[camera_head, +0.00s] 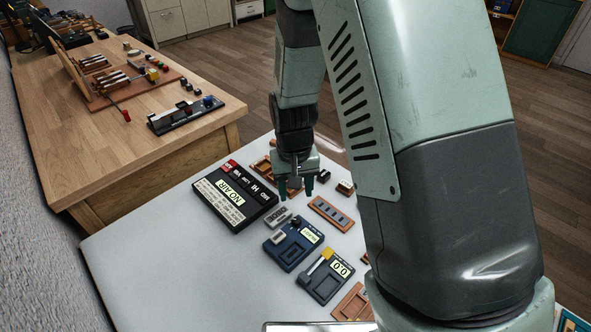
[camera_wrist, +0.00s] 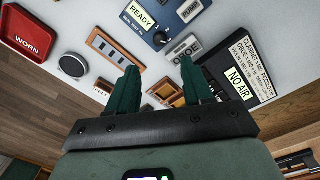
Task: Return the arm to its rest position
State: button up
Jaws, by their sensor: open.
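My gripper (camera_head: 296,191) hangs from my arm, pointing down over the white table (camera_head: 150,245) in the head view. Its two green fingers stand apart with nothing between them. In the wrist view my gripper (camera_wrist: 158,68) also shows open and empty. Below and around it are a black "NO AIR" panel (camera_head: 228,205), a small grey block (camera_head: 277,216), and a brown slotted tray (camera_head: 331,213). The gap from fingertips to table is hard to judge. My large upper arm hides the right part of the table.
A blue "READY" device (camera_head: 287,249) and a dark gauge (camera_head: 322,284) reading 0.0 sit in front of my gripper. The wrist view shows a red "WORN" tray (camera_wrist: 33,27) and a round dark dish (camera_wrist: 70,67). A wooden bench (camera_head: 110,125) stands at left.

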jog(key=shift+r, duration=0.1)
jog(key=s+d+r+t, duration=0.1)
jog(key=s+d+r, duration=0.15)
jog(key=r, duration=0.75)
jog(key=s+d+r+t, duration=0.2)
jog(key=d+r, duration=0.1)
jog(key=r, duration=0.6)
jog(key=s+d+r+m+t, duration=0.1)
jog(key=s+d+r, duration=0.1)
jog(key=s+r, duration=0.3)
jog(key=s+d+r+t, duration=0.1)
jog(key=s+d+r, duration=0.2)
jog(key=s+r, duration=0.3)
jog(key=s, duration=0.4)
jog(key=shift+d+m+t, duration=0.3)
jog(key=shift+m, duration=0.1)
jog(key=shift+r, duration=0.15)
